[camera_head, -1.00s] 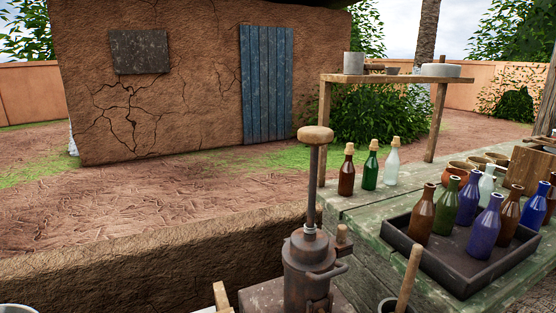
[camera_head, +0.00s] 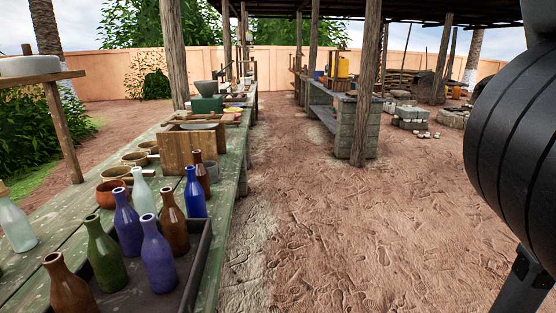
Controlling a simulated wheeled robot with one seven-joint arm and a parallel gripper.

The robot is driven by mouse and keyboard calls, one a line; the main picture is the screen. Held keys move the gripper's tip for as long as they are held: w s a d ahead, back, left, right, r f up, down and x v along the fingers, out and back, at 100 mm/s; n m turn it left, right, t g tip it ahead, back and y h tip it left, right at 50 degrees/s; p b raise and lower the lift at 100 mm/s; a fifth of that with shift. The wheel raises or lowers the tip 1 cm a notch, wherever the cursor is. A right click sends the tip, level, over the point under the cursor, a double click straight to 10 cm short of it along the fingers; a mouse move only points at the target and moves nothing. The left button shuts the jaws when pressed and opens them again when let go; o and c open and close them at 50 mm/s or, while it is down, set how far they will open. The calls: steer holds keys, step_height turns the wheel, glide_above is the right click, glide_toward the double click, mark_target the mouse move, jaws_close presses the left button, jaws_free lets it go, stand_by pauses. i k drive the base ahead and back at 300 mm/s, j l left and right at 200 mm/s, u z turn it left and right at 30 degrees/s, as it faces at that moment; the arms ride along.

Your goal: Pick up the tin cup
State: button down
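I cannot make out a tin cup for certain. My gripper is out of view; only a dark, ribbed part of my arm fills the right edge.
The green table (camera_head: 65,219) runs along the left, with a dark tray (camera_head: 196,275) of coloured bottles and several bowls. A shelf with a pale round slab (camera_head: 28,66) is at far left. Wooden posts (camera_head: 367,85) and a block bench (camera_head: 358,130) stand ahead. Open dirt ground (camera_head: 330,220) lies between.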

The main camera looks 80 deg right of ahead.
mark_target(209, 172)
steer(key=z, duration=1.25)
steer(key=i, duration=0.75)
